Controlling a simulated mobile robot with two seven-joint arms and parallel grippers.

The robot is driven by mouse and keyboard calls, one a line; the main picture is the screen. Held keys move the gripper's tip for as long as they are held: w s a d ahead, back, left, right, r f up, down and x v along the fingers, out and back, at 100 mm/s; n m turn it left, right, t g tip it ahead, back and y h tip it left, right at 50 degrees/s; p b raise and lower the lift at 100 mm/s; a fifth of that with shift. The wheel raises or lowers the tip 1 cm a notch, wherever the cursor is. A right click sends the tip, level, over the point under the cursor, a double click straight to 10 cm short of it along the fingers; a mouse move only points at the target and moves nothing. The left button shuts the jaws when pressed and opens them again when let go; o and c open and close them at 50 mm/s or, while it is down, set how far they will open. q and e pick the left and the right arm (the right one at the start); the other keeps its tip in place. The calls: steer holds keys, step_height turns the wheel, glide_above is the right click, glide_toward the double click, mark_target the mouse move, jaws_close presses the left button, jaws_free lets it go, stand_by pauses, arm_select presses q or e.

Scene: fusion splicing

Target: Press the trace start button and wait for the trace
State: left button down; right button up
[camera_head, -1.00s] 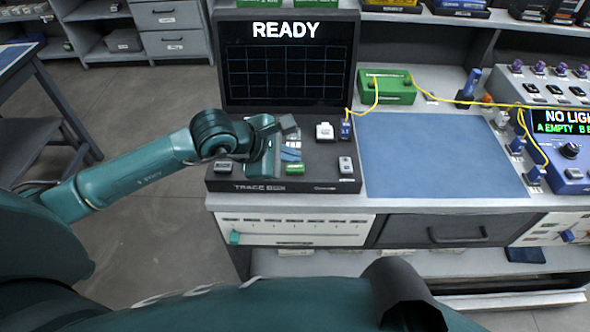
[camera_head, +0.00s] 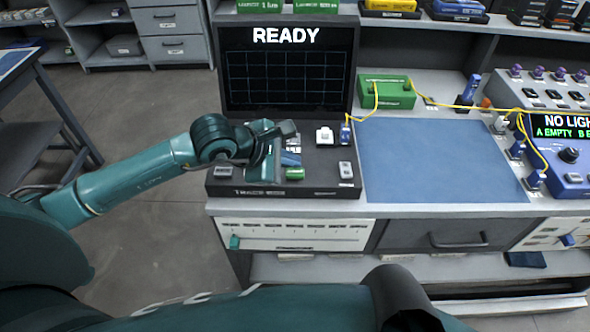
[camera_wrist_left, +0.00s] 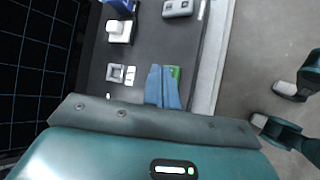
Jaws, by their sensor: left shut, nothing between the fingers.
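The trace unit (camera_head: 237,188) is a black box on the bench with an upright screen (camera_head: 288,75) that reads READY over an empty grid. A green button (camera_head: 295,174) sits near the front of its top. My left gripper (camera_head: 290,160) is over the panel, just behind and left of the green button. In the left wrist view its blue-grey fingers (camera_wrist_left: 163,88) are closed together and empty. There the green button (camera_wrist_left: 176,73) shows beside the fingertips, partly hidden by them. I cannot tell whether they touch it.
A white block (camera_head: 324,134) and a blue connector (camera_head: 345,133) with a yellow fibre sit at the back of the panel. A grey switch (camera_head: 346,169) is at its right. A green box (camera_head: 387,89) stands behind the clear blue mat (camera_head: 440,160).

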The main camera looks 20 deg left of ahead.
mark_target(290, 174)
arm_select(q)
steer(key=shift+f, duration=0.1)
stand_by(0.8)
steer(key=shift+f+b, duration=0.35)
steer(key=shift+b, duration=0.3)
steer(key=shift+f, duration=0.15)
steer(key=shift+f+b, duration=0.3)
steer(key=shift+b, duration=0.25)
stand_by(0.6)
steer(key=shift+r, duration=0.15)
steer(key=shift+r+p, duration=0.35)
steer(key=shift+r, duration=0.35)
steer(key=shift+r, duration=0.1)
steer(key=shift+r+p, duration=1.3)
steer(key=shift+r, duration=1.15)
